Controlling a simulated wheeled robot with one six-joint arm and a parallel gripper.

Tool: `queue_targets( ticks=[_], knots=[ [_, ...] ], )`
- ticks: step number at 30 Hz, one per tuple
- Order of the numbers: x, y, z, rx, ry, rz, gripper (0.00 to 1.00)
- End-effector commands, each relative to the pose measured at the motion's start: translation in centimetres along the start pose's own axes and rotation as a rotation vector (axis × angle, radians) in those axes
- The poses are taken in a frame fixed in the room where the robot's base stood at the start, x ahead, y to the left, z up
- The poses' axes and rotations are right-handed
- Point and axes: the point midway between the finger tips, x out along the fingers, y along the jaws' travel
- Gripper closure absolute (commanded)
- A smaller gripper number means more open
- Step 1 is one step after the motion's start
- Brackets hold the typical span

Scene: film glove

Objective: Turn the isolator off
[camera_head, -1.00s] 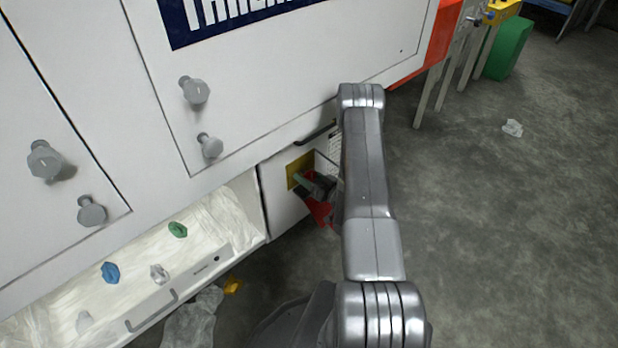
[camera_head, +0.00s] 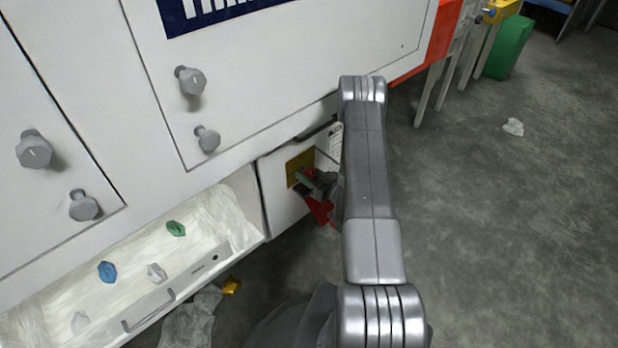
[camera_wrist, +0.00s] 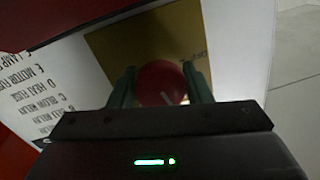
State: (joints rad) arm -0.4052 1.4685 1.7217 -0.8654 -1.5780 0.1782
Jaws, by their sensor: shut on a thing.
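The isolator is a red round knob (camera_wrist: 161,83) on a yellow plate (camera_wrist: 118,46) fixed to a white panel. The plate (camera_head: 299,166) also shows low on the white cabinet in the head view. My gripper (camera_wrist: 160,88) has its two green fingers on either side of the knob and is shut on it. A light mark shows on the knob's face. In the head view my gripper (camera_head: 306,181) is at the plate, and my wrist hides most of the knob.
A printed label sheet (camera_wrist: 38,92) is left of the plate. An open drawer (camera_head: 190,277) with several coloured pieces sticks out to the left. Bolt-like knobs (camera_head: 191,81) protrude from the panels above. The floor at right (camera_head: 500,220) is mostly clear.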

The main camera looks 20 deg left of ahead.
Motion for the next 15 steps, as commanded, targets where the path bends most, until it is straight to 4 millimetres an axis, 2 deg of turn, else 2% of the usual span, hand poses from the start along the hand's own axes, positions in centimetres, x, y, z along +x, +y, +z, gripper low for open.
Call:
queue_targets(
  ticks=[15],
  knots=[
    [0.06,0.06,0.52,-0.489,-0.042,0.018,0.78]
  ],
)
